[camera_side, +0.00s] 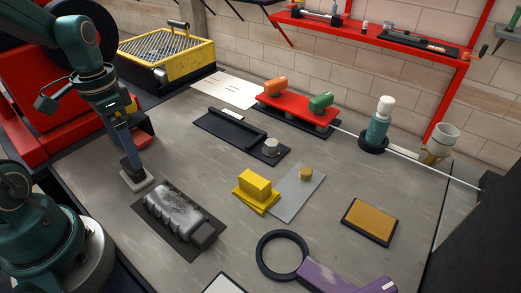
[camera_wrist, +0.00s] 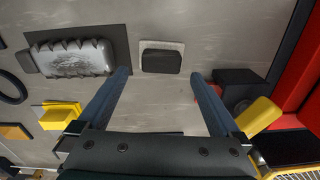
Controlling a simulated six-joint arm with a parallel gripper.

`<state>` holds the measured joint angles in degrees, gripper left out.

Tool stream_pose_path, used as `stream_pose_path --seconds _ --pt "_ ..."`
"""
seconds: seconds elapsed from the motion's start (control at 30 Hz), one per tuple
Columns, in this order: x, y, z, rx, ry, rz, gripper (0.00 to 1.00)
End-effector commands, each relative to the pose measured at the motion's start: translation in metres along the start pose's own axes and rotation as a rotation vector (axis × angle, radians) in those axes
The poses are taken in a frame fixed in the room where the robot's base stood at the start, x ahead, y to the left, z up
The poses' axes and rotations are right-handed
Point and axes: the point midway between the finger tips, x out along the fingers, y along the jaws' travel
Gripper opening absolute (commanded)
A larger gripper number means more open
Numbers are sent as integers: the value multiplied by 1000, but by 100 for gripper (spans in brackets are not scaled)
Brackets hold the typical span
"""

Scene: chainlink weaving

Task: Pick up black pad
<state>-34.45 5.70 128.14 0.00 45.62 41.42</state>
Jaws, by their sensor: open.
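The black pad (camera_wrist: 161,61) is a small dark rounded block on a pale square plate (camera_wrist: 176,45) in the wrist view. In the side view the plate (camera_side: 148,183) lies at the left of the table, and the pad on it is mostly hidden by my gripper or blends with it. My gripper (camera_wrist: 159,75) is open and empty, with one finger on either side of the pad in the picture. In the side view my gripper (camera_side: 130,163) points down just above the plate. I cannot tell whether the fingers touch the pad.
A grey ribbed block (camera_side: 178,212) on a dark mat lies close beside the plate. Red and black equipment (camera_side: 50,120) stands on the other side. A yellow block (camera_side: 255,187), a black ring (camera_side: 281,254) and an orange pad (camera_side: 369,220) lie farther right.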

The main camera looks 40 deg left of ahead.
Motion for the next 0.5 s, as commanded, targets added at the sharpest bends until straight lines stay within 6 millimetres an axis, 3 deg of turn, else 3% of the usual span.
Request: stream_pose_path --seconds 0.5 --pt "48 -2 4 -21 -11 9 100"
